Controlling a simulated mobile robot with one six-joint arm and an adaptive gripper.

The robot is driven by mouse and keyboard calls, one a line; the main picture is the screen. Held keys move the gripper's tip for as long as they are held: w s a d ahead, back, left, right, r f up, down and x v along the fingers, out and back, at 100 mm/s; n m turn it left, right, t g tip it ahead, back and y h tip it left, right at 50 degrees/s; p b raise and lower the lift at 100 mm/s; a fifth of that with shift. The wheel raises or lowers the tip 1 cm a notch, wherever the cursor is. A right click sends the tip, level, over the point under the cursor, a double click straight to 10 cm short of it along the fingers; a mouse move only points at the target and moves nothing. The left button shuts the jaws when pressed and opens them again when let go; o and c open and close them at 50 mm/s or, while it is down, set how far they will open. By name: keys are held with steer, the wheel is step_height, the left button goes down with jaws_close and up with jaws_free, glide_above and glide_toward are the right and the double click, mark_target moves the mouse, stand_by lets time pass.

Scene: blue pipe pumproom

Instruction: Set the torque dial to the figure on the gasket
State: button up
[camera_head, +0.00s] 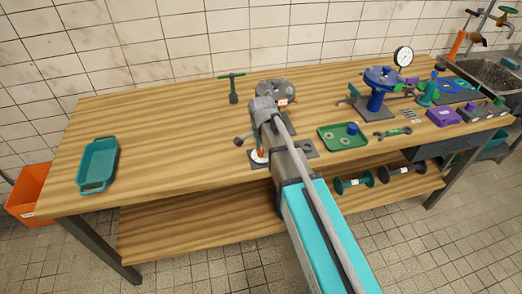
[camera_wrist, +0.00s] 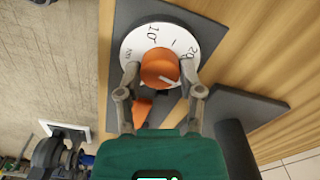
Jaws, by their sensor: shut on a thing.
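The torque dial is a white disc (camera_wrist: 133,39) on a dark plate, with an orange knob (camera_wrist: 160,66) at its centre. The figures 10 and 20 show along its far rim. A pale line on the knob points toward the lower right of the wrist view. My gripper (camera_wrist: 160,74) is shut on the knob, one finger on each side. In the head view the dial (camera_head: 257,157) is partly hidden behind my arm. Flat rings lie in the green tray (camera_head: 323,140), perhaps gaskets; I can read no figure on any.
A blue flanged pump (camera_head: 376,98) and a round gauge (camera_head: 403,56) stand to the right. A grey fixture (camera_head: 281,91) stands behind my gripper. A teal tray (camera_head: 82,172) lies far left. The bench between that tray and the dial is clear.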

steer(key=m, duration=0.6)
steer(key=shift+m, duration=0.3)
steer(key=m, duration=0.6)
stand_by(0.3)
steer(key=o, duration=1.2)
steer(key=shift+c, duration=0.2)
steer(key=shift+r, duration=0.1)
